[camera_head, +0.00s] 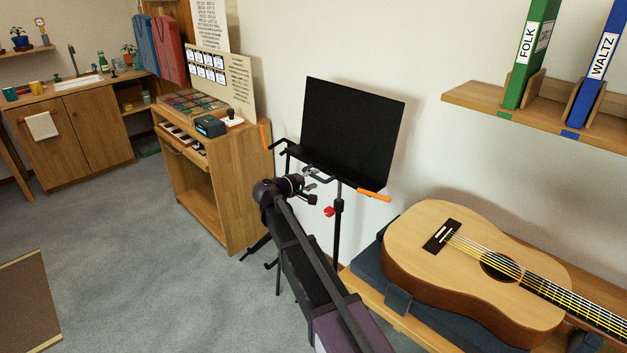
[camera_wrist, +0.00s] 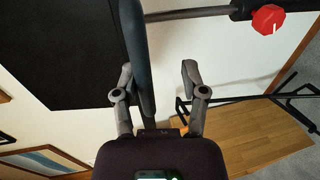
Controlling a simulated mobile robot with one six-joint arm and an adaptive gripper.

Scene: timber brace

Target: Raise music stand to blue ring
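The music stand has a black desk (camera_head: 352,128) with orange tips and a dark pole (camera_head: 337,232) with a red knob (camera_head: 329,211). My gripper (camera_head: 312,186) is just below the desk, left of the pole. In the wrist view, my gripper (camera_wrist: 157,70) has its fingers apart. A dark blue-grey bar (camera_wrist: 141,60) runs between them, nearer the left finger, with a clear gap to the right finger. The desk (camera_wrist: 70,60), pole (camera_wrist: 190,14) and red knob (camera_wrist: 268,18) also show there. I cannot make out a blue ring on the pole.
A guitar (camera_head: 470,265) lies on a wooden bench (camera_head: 385,318) right of the stand. A wooden cabinet (camera_head: 240,190) stands close on the left. A shelf (camera_head: 550,115) with binders is on the wall at upper right. Carpet at left is largely free.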

